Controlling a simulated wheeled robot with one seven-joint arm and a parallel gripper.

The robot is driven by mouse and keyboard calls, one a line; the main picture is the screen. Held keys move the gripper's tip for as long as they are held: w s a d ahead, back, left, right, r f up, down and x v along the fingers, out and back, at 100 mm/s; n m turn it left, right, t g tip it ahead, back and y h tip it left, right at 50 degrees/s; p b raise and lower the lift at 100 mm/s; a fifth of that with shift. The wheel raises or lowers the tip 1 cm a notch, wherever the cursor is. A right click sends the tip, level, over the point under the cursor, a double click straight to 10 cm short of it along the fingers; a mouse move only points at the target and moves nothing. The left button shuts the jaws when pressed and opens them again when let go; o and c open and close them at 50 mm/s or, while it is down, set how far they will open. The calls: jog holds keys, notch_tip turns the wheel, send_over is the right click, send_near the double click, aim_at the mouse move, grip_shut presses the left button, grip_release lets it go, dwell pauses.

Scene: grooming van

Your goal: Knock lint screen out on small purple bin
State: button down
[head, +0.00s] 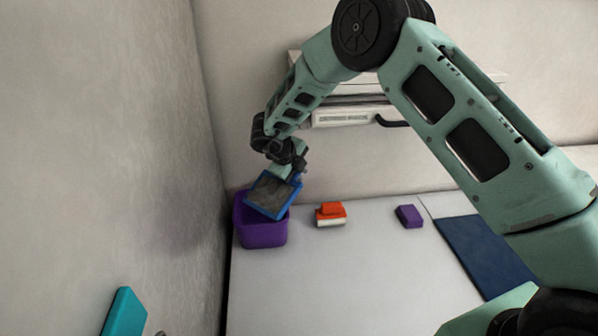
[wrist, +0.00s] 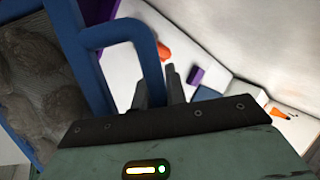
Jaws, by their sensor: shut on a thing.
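The lint screen (head: 271,195) is a blue-framed panel with a grey, lumpy layer on its face. My gripper (head: 298,168) is shut on it and holds it tilted over the small purple bin (head: 262,234). In the head view the screen covers part of the bin's opening, and its lower edge overlaps the bin's rim; I cannot tell whether they touch. In the wrist view the screen's grey layer (wrist: 45,85) fills the left side, and its blue handle loop (wrist: 118,35) is at my gripper fingers (wrist: 160,85). The bin's inside is mostly hidden.
An orange and white brush-like block (head: 330,214) and a purple block (head: 409,216) stand right of the bin on the white counter (head: 330,280). A dark blue mat (head: 485,255) lies farther right. A wall is close on the left, with a drawer-like unit (head: 345,117) above.

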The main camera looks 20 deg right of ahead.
jog(key=shift+f+b, duration=0.35)
jog(key=shift+f, duration=1.05)
dwell(5.8)
jog(key=shift+r+p, duration=0.55)
jog(key=shift+r, duration=0.25)
